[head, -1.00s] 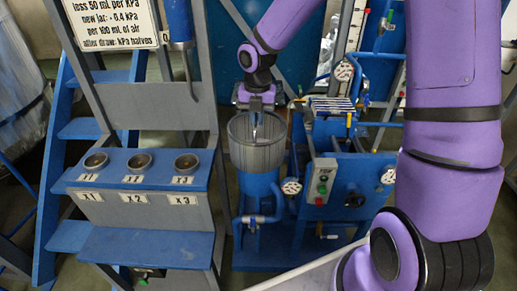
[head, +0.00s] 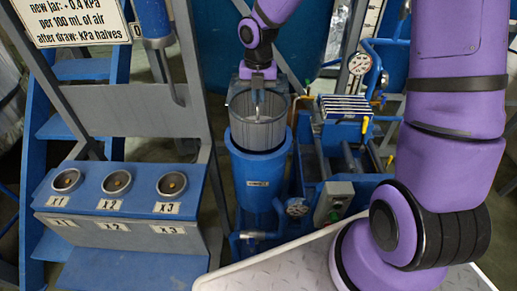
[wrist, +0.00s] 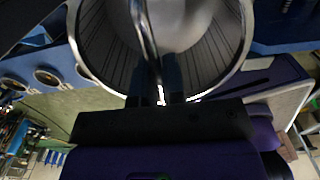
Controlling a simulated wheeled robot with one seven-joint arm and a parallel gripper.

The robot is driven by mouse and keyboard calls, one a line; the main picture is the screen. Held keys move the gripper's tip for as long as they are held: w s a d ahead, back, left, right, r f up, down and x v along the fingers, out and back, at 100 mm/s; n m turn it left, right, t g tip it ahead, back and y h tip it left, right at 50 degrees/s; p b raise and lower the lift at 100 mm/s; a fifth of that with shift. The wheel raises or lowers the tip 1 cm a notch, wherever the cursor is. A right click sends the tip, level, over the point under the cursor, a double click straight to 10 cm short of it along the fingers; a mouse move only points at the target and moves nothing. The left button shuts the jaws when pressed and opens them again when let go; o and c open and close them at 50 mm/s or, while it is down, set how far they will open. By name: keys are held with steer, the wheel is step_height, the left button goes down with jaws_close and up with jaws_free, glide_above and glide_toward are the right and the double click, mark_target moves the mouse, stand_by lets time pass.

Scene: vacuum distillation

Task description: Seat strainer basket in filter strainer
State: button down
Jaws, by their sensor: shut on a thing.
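The strainer basket (head: 243,134) is a grey slotted metal cylinder with a bright rim and a handle across its top. In the head view it stands upright directly over the blue filter strainer (head: 258,178), and its lower end meets or overlaps the strainer's top. I cannot tell how deep it sits inside. My gripper (head: 258,102) is above the basket, shut on its handle. The wrist view looks down into the open basket (wrist: 95,45), with the handle running up from the fingers (wrist: 160,92).
A blue panel with several round sockets (head: 117,182) stands at the left. A pressure gauge (head: 297,207) and a control box (head: 334,200) are close at the strainer's right. A blue ladder (head: 60,130) is at the far left. A pale tread-plate surface (head: 290,265) lies in front.

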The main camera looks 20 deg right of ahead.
step_height(320, 180, down, 17)
steer(key=shift+r, duration=0.15)
stand_by(0.5)
steer(key=c, duration=1.2)
jaws_free()
